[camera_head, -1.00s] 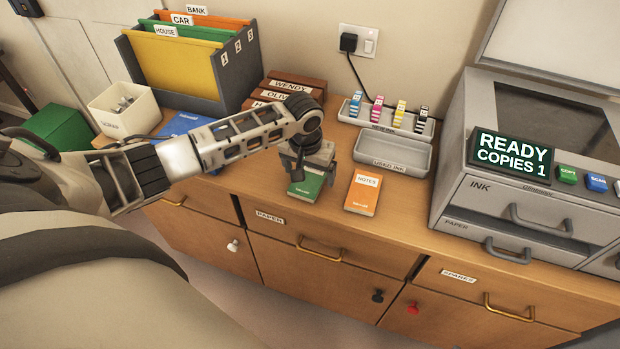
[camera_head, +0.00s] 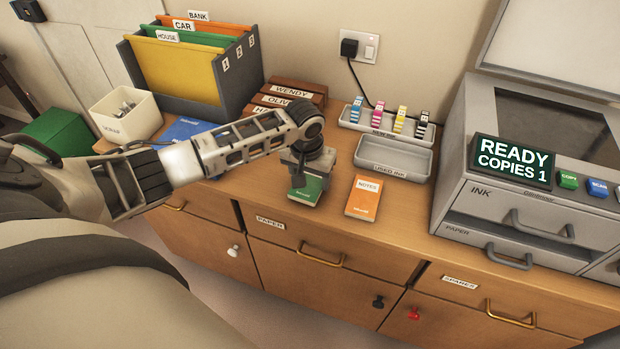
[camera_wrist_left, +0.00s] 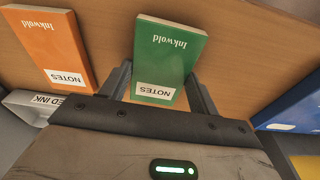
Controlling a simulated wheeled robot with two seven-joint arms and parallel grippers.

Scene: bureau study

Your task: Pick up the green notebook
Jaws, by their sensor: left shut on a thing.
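The green notebook (camera_head: 306,193) lies on the wooden cabinet top, its upper part hidden by my gripper in the head view. In the left wrist view the green notebook (camera_wrist_left: 167,58) shows its "NOTES" label between the two fingers. My left gripper (camera_head: 303,176) points down over it and is shut on its sides; it also shows in the left wrist view (camera_wrist_left: 160,88). I cannot tell any gap between the notebook and the cabinet top. My right gripper is not in view.
An orange notebook (camera_head: 364,197) lies just right of the green one. The used ink tray (camera_head: 394,158) and new ink tray (camera_head: 372,122) stand behind it. A printer (camera_head: 540,170) stands at the right, and a blue item (camera_head: 188,130) lies at the left.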

